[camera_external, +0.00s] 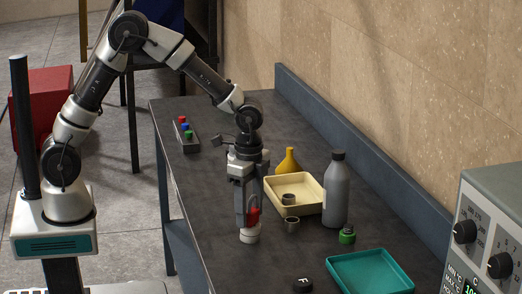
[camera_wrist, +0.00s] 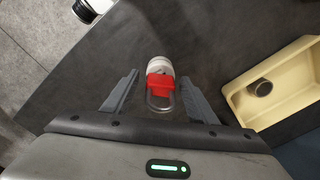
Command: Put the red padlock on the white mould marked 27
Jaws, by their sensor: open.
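The red padlock (camera_wrist: 160,88) with a grey shackle sits between my gripper's fingers in the wrist view. It overlaps the top of a white round mould (camera_wrist: 158,65) and appears to rest on it. In the external view the red padlock (camera_external: 254,215) shows just above the white mould (camera_external: 250,235), partly behind a finger. No number on the mould is legible. My gripper (camera_wrist: 159,78) is open, pointing down over the padlock, with a gap on both sides of it. My gripper (camera_external: 247,217) also shows in the external view.
A cream tray (camera_external: 308,206) holding a grey ring stands to the right, with another ring (camera_external: 292,225) beside it. A grey bottle (camera_external: 336,192), yellow flask (camera_external: 288,163), green-topped jar (camera_external: 347,235), teal tray (camera_external: 372,270) and black round piece (camera_external: 302,285) stand nearby. The bench's left side is fairly clear.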

